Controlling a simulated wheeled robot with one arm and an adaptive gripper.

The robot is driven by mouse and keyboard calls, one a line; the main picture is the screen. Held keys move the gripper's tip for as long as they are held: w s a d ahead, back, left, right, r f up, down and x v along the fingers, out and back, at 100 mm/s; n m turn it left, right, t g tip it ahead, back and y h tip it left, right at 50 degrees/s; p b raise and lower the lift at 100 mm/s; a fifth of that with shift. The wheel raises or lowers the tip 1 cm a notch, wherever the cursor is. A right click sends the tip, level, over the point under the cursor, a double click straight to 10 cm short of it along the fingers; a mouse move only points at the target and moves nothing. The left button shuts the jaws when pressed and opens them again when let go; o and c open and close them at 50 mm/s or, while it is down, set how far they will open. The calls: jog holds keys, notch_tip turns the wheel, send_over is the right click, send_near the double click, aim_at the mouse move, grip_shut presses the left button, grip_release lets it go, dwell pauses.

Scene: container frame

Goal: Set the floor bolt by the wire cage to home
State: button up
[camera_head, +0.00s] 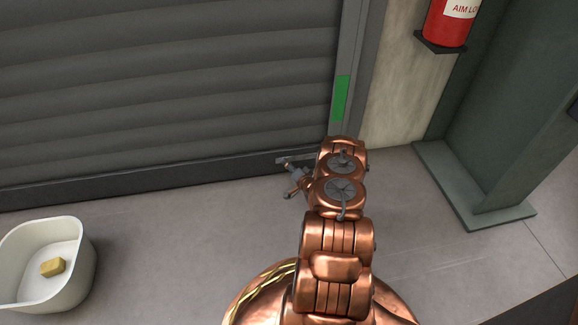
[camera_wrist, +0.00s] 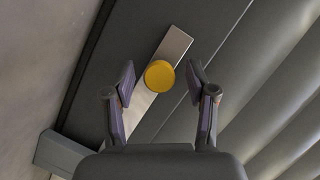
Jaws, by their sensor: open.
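The floor bolt shows in the wrist view as a round yellow knob (camera_wrist: 159,76) on a flat silver bar (camera_wrist: 174,46) along the dark bottom rail of a grey shutter. My gripper (camera_wrist: 161,82) is open, with one finger on each side of the knob in that picture. I cannot tell whether the fingers reach down around it or touch it. In the head view my arm reaches to the foot of the shutter (camera_head: 150,80), and its wrist hides most of the bolt. I see no wire cage.
A white tub (camera_head: 83,262) with a yellow block (camera_head: 52,267) stands on the floor at left. A green strip (camera_head: 340,98) marks the shutter's side frame. A red extinguisher (camera_head: 447,22) hangs at upper right above a green post's base plate (camera_head: 470,185). The floor between is clear.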

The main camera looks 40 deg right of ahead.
jog(key=v, duration=1.1)
jog(key=shift+s, duration=0.15)
jog(key=shift+r, duration=0.2)
